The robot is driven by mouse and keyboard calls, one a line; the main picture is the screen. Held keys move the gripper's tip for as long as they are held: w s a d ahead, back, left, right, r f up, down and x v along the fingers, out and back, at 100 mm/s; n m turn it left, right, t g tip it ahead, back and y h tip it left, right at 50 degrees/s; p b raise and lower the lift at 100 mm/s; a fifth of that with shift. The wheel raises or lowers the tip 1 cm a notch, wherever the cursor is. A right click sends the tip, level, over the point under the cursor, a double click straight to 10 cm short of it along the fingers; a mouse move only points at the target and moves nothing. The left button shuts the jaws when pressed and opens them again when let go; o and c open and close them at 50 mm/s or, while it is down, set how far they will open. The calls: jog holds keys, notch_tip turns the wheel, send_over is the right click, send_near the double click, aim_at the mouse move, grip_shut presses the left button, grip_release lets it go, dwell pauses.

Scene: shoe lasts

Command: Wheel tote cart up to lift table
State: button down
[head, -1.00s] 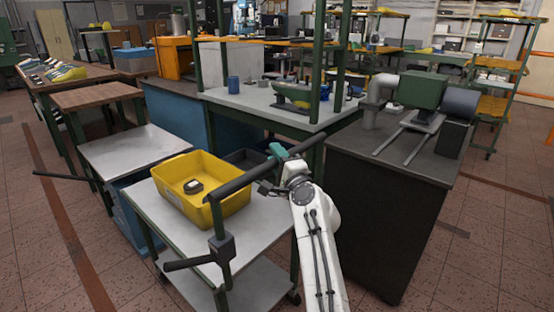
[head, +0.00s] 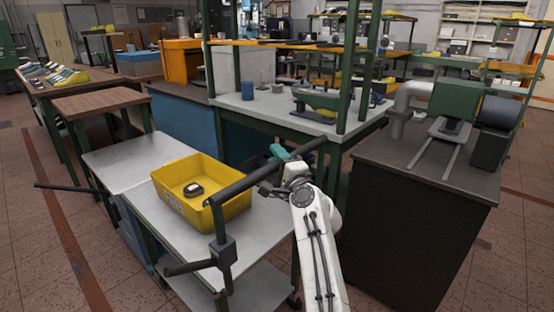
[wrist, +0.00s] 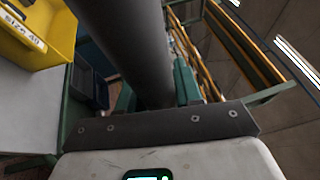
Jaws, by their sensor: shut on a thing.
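The tote cart (head: 262,210) has a pale grey top, green legs and a lower shelf. My gripper (head: 279,163) is shut on the cart's dark handle bar (head: 245,183); in the wrist view my teal fingers (wrist: 157,90) sit on both sides of the bar (wrist: 122,40). A grey-topped, blue-based table (head: 125,158), apparently the lift table, stands at the cart's far left end. Their tops look edge to edge; I cannot tell whether they touch.
A dark cabinet with a machine (head: 450,165) is close on the right. A wooden-topped table (head: 100,102) stands beyond the grey table. Tiled floor is open at the left.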

jog(key=shift+a, duration=0.4)
jog(key=c, duration=0.8)
grip_release()
jog(key=shift+a+f, duration=0.15)
jog(key=shift+a, duration=0.05)
jog(key=shift+c, duration=0.2)
jog(key=shift+d, duration=0.1)
jog(key=shift+s+d, duration=0.35)
jog(key=shift+s, duration=0.05)
jog(key=p+v, duration=0.2)
jog(key=v, duration=0.7)
jog(key=shift+s, duration=0.3)
jog(key=shift+d, duration=0.15)
